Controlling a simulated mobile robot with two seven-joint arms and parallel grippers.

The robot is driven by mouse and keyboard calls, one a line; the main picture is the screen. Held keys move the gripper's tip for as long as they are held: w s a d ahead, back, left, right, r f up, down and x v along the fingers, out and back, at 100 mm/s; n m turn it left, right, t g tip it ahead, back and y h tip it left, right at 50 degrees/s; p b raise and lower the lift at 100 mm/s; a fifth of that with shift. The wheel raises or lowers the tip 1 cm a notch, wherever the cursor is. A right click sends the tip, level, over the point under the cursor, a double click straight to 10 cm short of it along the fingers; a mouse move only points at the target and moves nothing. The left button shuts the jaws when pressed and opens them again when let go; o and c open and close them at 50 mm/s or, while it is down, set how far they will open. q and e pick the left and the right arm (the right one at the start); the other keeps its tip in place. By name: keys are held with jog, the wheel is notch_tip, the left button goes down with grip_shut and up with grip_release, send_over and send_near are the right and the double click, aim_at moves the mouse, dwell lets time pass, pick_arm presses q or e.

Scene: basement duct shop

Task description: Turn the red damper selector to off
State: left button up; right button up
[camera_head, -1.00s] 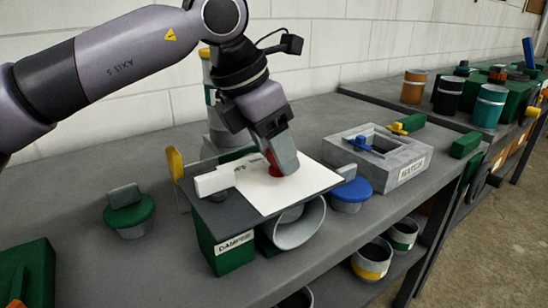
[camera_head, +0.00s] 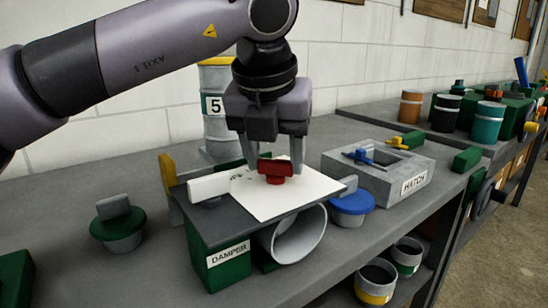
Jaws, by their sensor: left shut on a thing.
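The red damper selector (camera_head: 275,170) stands on a white plate (camera_head: 310,190) on top of the green box labelled DAMPER (camera_head: 228,262). Its raised grip runs roughly left to right in the picture. My left gripper (camera_head: 274,164) points down over the selector, one finger at each end of the grip, and is shut on it. Small dark marks show on the plate left of the selector, too small to read. My right gripper is not in view.
A white block (camera_head: 209,186) lies at the plate's left. A blue knob (camera_head: 352,203) stands to the right, and a grey HATCH box (camera_head: 378,182) beyond it. A green knob (camera_head: 118,225) is at left. A drum marked 5 (camera_head: 214,130) stands behind.

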pick_arm(q)
jog(key=shift+n, duration=0.5)
jog(key=o, duration=1)
jog(key=shift+o, duration=0.2)
jog(key=v, duration=0.7)
jog(key=shift+p, duration=0.4)
jog(key=shift+s+d, duration=0.1)
jog(key=shift+d, duration=0.05)
